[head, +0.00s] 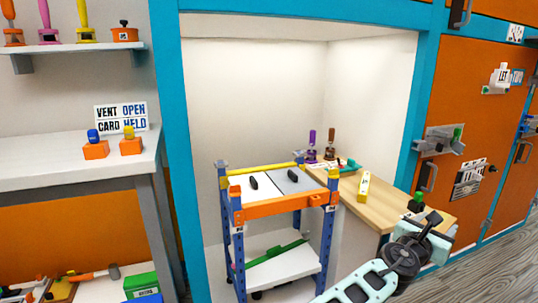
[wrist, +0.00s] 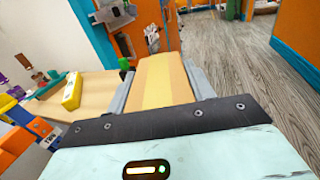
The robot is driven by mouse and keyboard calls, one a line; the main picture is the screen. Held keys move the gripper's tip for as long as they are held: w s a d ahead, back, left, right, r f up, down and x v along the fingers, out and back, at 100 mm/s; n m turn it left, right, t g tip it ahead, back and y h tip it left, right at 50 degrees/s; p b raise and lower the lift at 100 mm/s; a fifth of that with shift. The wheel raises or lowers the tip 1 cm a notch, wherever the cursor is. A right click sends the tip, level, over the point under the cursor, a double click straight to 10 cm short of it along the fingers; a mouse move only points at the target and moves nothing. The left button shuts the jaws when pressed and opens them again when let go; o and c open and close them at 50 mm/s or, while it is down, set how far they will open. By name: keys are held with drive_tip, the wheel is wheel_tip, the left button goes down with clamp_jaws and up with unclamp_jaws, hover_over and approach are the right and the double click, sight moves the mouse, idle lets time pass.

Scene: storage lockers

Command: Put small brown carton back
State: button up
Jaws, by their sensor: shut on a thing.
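The small brown carton (wrist: 165,80) is tan with a lighter stripe. In the wrist view it stands out between the two grey fingers of my gripper (wrist: 162,84), which is shut on it. In the head view my gripper (head: 432,222) is at the lower right, by the front right corner of the wooden worktop (head: 400,209). I cannot make out the carton there, as my arm and gripper cover that spot.
A yellow box (head: 363,187) lies on the worktop, which also shows in the wrist view (wrist: 98,90). A blue and orange cart (head: 280,208) stands left of it. Orange lockers (head: 455,110) with handles and latches line the right. Open floor (wrist: 225,65) lies at the right.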

drive_tip(key=a+f+n+t+y, duration=0.3)
drive_tip(key=f+n+t+y, duration=0.15)
drive_tip(key=f+y, duration=0.35)
drive_tip(key=a+f+n+t+y, duration=0.35)
drive_tip(key=f+n+y, duration=0.25)
drive_tip(key=f, duration=0.4)
drive_tip(key=s+r+p, duration=0.2)
drive_tip(key=r+p, duration=1.1)
drive_tip(key=r, duration=0.1)
drive_tip(key=s+r+p, duration=0.2)
drive_tip(key=r+p, duration=1.1)
drive_tip(key=r, duration=0.2)
drive_tip(key=s+f, duration=0.4)
drive_tip(key=f, duration=0.2)
drive_tip(key=shift+s+a+g, duration=0.25)
drive_tip(key=shift+s+g, duration=0.15)
